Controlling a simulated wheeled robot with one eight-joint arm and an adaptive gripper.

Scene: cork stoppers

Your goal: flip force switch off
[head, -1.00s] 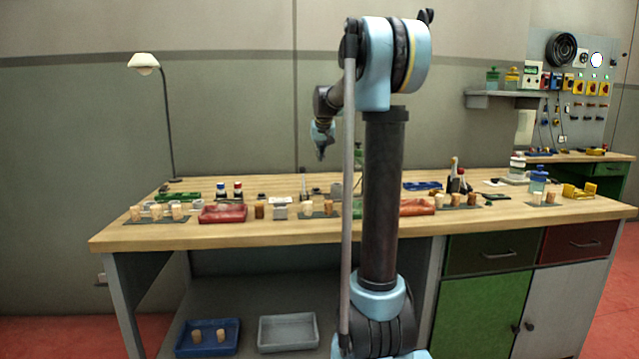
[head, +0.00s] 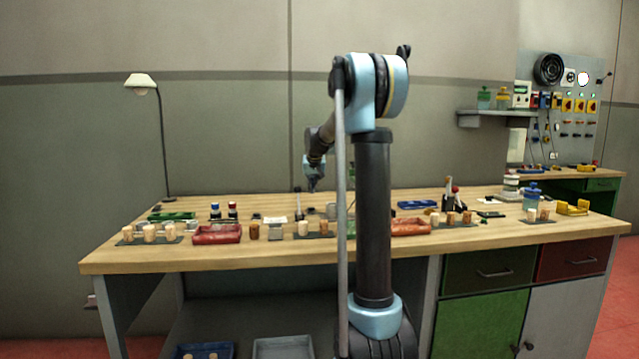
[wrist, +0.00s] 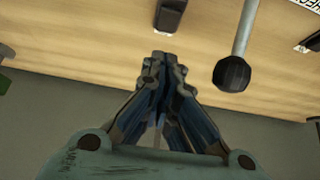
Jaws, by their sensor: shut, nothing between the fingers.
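My gripper (head: 314,187) is shut and empty, pointing down over the back middle of the workbench in the head view. In the wrist view its closed fingertips (wrist: 160,62) show at the centre. A lever with a grey rod and round black knob (wrist: 232,75) stands right of the fingertips, apart from them. A small black block (wrist: 170,15) lies beyond the fingertips. No switch label can be read, so I cannot tell for sure which part is the force switch.
The wooden workbench (head: 270,255) carries red trays (head: 217,237), cork stoppers on dark mats (head: 150,236), and small bottles (head: 232,210). A lamp (head: 142,83) stands at the back left. A blue tray (head: 417,205) lies right of my arm. A panel with yellow switches (head: 565,103) hangs at far right.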

